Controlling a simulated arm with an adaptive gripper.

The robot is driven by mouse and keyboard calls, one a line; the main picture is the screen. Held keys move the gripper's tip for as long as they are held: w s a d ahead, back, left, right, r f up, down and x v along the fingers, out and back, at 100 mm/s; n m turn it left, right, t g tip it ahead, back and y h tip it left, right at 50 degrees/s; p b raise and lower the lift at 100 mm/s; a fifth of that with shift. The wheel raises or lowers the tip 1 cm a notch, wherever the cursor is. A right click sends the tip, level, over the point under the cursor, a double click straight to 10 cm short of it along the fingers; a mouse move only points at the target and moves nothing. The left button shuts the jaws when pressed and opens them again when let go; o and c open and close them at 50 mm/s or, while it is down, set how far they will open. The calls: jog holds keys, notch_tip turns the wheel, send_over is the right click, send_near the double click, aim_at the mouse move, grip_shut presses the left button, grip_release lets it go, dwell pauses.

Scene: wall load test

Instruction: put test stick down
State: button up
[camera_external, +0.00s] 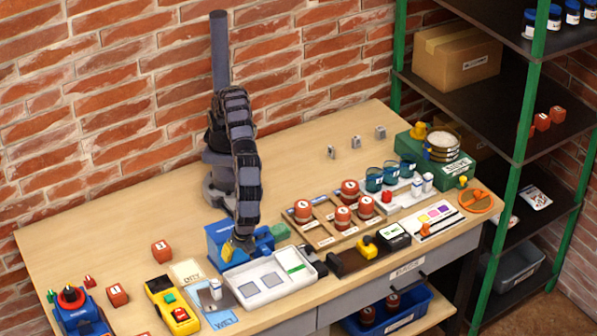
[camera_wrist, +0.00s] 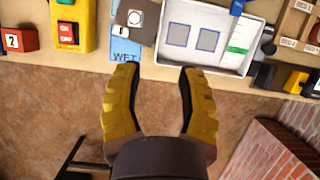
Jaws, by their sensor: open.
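My gripper (camera_wrist: 156,68) has two yellow fingers spread wide in the wrist view, with nothing between them. In the external view, its yellow fingers (camera_external: 232,250) show beside a blue box at the table's front. I cannot pick out a test stick with certainty in either view. A white tray (camera_external: 245,290) lies at the front of the table, with two grey squares and a green-and-white strip (camera_external: 291,263). The tray also shows in the wrist view (camera_wrist: 207,61), ahead and right of the fingers. A blue WET mat (camera_wrist: 124,52) lies just ahead of the left fingertip.
A yellow switch box (camera_external: 172,305) and red numbered blocks (camera_external: 161,251) are left. Red jars (camera_external: 350,189) in a wooden rack and a yellow-and-black device (camera_external: 366,247) are right. The back-left tabletop is clear.

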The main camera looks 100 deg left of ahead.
jog(key=w+a+r+n+h, duration=0.1)
jog(key=w+a+r+n, duration=0.1)
jog(key=w+a+r, duration=0.35)
jog(key=w+a+r+n, duration=0.1)
jog(key=w+a+r, duration=0.1)
jog(key=a, duration=0.7)
jog(key=w+a+r+n+h, duration=0.1)
jog(key=w+a+r+n, duration=0.2)
jog(key=a, duration=0.5)
jog(key=s+a+r, duration=0.2)
jog(key=a, duration=0.4)
jog(key=s+a+r, duration=0.1)
jog(key=s+a, duration=0.1)
jog(key=a, duration=0.4)
jog(key=s+a+f+n+t+h, duration=0.1)
jog(key=s+a+f+n, duration=0.1)
jog(key=s+a, duration=0.7)
jog(key=shift+s+a, duration=0.25)
jog(key=shift+s, duration=0.95)
